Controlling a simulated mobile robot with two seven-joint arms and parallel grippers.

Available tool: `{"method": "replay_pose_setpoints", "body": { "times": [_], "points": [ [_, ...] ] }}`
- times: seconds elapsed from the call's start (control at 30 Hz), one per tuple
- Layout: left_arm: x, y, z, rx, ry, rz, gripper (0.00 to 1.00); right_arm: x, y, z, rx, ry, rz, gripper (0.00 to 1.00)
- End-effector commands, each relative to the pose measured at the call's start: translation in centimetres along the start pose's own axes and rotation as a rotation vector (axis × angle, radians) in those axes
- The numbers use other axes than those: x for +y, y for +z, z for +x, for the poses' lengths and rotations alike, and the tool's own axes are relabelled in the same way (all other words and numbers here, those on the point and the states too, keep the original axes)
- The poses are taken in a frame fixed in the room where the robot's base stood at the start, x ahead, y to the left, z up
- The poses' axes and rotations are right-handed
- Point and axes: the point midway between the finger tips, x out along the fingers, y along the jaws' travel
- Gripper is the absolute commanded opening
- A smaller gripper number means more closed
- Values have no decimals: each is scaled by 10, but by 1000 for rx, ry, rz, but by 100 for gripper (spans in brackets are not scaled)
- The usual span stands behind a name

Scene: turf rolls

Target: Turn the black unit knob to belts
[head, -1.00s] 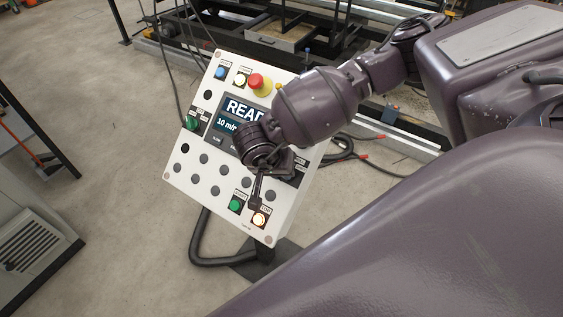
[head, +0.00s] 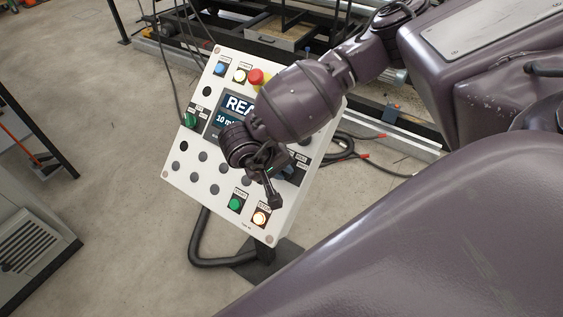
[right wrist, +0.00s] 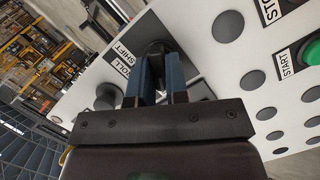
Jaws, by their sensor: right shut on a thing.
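The tilted white control panel (head: 178,165) stands in the middle of the head view. My right gripper (head: 285,172) is at its right side, over a black knob plate; the arm hides much of that area. In the right wrist view, the two blue fingers of my right gripper (right wrist: 163,82) are shut on the black knob (right wrist: 157,50), which is mostly hidden between them. A label beside it (right wrist: 130,45) reads in part "SHIFT". I cannot read the knob's pointer position. My left gripper is not in view.
The panel carries a partly covered screen (head: 236,104), a red stop button (head: 256,77), a green selector (head: 190,119), a green button (head: 235,203) and a lit button (head: 260,218). Cables (head: 345,148) lie on the floor behind. Open floor is left of the panel.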

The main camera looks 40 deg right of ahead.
Motion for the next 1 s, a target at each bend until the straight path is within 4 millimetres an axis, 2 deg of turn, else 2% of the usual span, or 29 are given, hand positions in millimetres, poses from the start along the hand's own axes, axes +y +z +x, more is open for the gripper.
{"method": "replay_pose_setpoints", "body": {
  "times": [0.43, 0.47, 0.6, 0.87, 1.0],
  "points": [
    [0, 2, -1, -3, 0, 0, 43, 0, 1, 1, -1, 5, -12, 0],
    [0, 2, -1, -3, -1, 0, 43, 0, 1, 1, -1, 4, -12, 18],
    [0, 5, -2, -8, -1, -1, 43, 0, 0, 1, -1, 4, -11, 39],
    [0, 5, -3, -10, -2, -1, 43, 0, 0, 0, 0, 3, -10, 40],
    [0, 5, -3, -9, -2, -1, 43, -1, 0, -7, 0, 1, -10, 40]
  ]
}}
